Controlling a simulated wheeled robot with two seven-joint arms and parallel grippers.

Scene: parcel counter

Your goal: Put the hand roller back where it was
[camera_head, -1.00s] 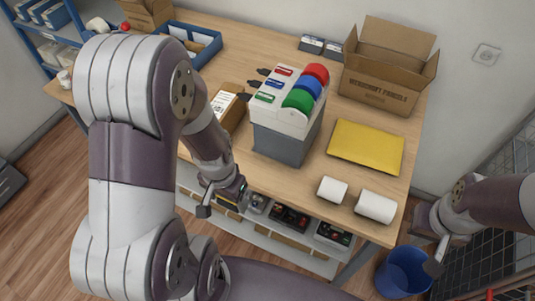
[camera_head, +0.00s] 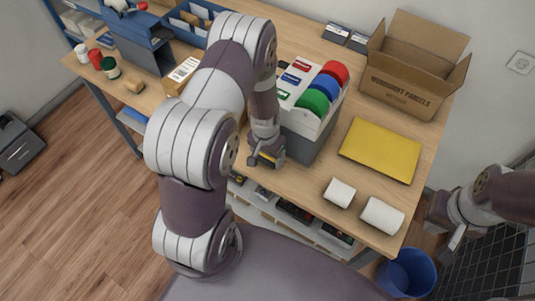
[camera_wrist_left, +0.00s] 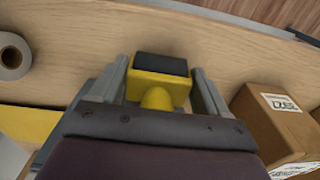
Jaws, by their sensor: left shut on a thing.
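My left gripper (camera_head: 265,157) is shut on the hand roller (camera_wrist_left: 158,85), a yellow body with a black face. It shows in the left wrist view between the two grey fingers, with a round yellow neck toward my wrist. In the head view the gripper is at the counter's front edge, left of the tape dispenser, and only a little yellow of the roller shows there. My right gripper (camera_head: 447,235) is at the right, beyond the counter's edge; its fingers are too unclear to judge.
The tape dispenser (camera_head: 305,127) holds red, blue and green rolls. Right of it are a yellow envelope (camera_head: 380,150), two white rolls (camera_head: 382,215) and an open carton (camera_head: 405,85). A small brown box (camera_wrist_left: 280,115) is near the left gripper. A blue bin (camera_head: 408,272) stands below.

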